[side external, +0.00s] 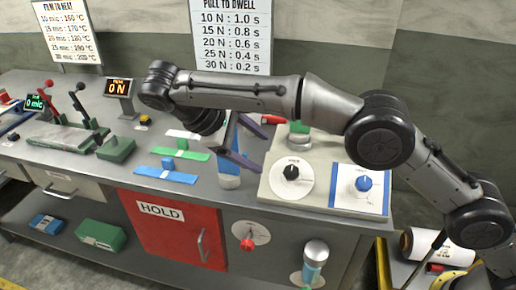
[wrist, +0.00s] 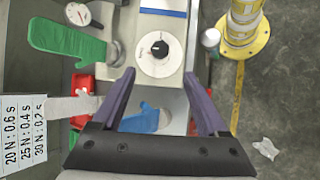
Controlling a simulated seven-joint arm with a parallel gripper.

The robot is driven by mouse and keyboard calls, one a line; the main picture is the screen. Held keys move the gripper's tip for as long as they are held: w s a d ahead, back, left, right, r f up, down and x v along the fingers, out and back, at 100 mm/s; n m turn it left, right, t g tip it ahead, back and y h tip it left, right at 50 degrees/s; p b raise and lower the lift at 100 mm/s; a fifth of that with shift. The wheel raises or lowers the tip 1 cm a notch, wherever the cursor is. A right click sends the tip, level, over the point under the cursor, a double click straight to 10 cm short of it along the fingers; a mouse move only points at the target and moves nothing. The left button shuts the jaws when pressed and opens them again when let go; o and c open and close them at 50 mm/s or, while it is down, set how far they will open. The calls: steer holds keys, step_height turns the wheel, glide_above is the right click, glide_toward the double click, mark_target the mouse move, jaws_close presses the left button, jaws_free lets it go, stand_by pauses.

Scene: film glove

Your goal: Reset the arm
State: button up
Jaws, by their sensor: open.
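My gripper (side external: 264,152) is held above the bench (side external: 150,205) with its two purple fingers spread apart. It also shows in the wrist view (wrist: 158,77), with nothing gripped between the fingers. A control box carries a black dial (side external: 291,172) on a white round face and a blue dial (side external: 363,183). The black dial also shows in the wrist view (wrist: 159,49), just beyond the fingertips. A blue glove shape (wrist: 140,119) lies below and between the fingers in the wrist view.
A green glove shape (wrist: 65,41) is at upper left in the wrist view. Green (side external: 181,153) and blue (side external: 166,175) strips lie left of the gripper. A red HOLD door (side external: 165,235) fronts the bench. A yellow-based stack (wrist: 243,30) stands on the floor.

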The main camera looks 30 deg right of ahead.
steer(key=s+d+r+m+y, duration=0.1)
steer(key=d+r+m+y, duration=0.15)
steer(key=d+r, duration=0.85)
steer(key=s+d+r+m+y, duration=0.1)
steer(key=s+d+r, duration=0.2)
steer(key=s+d, duration=0.15)
steer(key=s+d+r+m, duration=0.1)
steer(key=s+d+r, duration=0.1)
steer(key=s+d, duration=0.3)
steer(key=s+d+f+m+t+y, duration=0.1)
steer(key=s+d+f+t, duration=0.15)
steer(key=s, duration=0.35)
steer(key=s+d+f+m+t+y, duration=0.1)
steer(key=s+d+f+y, duration=0.1)
steer(key=s+d, duration=0.3)
steer(key=s+a+f+t+y, duration=0.1)
steer(key=s+a+f, duration=0.1)
steer(key=f, duration=0.4)
steer(key=s+a+f+m+t+y, duration=0.1)
steer(key=s+a+f, duration=0.1)
steer(key=f, duration=0.3)
steer(key=shift+s+a+f, duration=0.15)
steer(key=shift+s+f, duration=0.2)
steer(key=shift+s, duration=0.5)
steer(key=shift+t, duration=0.25)
